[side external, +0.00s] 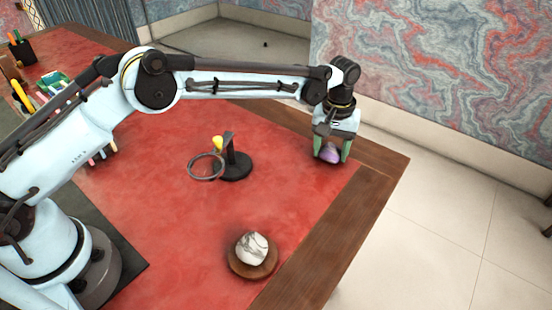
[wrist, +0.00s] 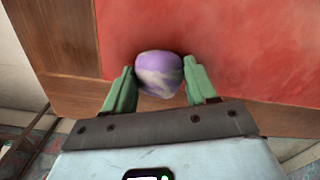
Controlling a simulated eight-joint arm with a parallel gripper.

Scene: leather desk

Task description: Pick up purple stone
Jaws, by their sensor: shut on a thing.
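The purple stone (side external: 330,154) is rounded, with pale marbled patches. It is between the green fingers of my gripper (side external: 332,150), near the far right corner of the desk. In the wrist view the stone (wrist: 159,73) sits between the two fingertips of my gripper (wrist: 161,84), which is shut on it.
The red leather desk top (side external: 150,215) has a wooden border (side external: 345,235). A white marbled stone (side external: 252,247) rests on a round wooden base (side external: 240,268) at the front. A black stand with a ring (side external: 236,165) is mid-desk. A pen cup (side external: 21,50) is far left.

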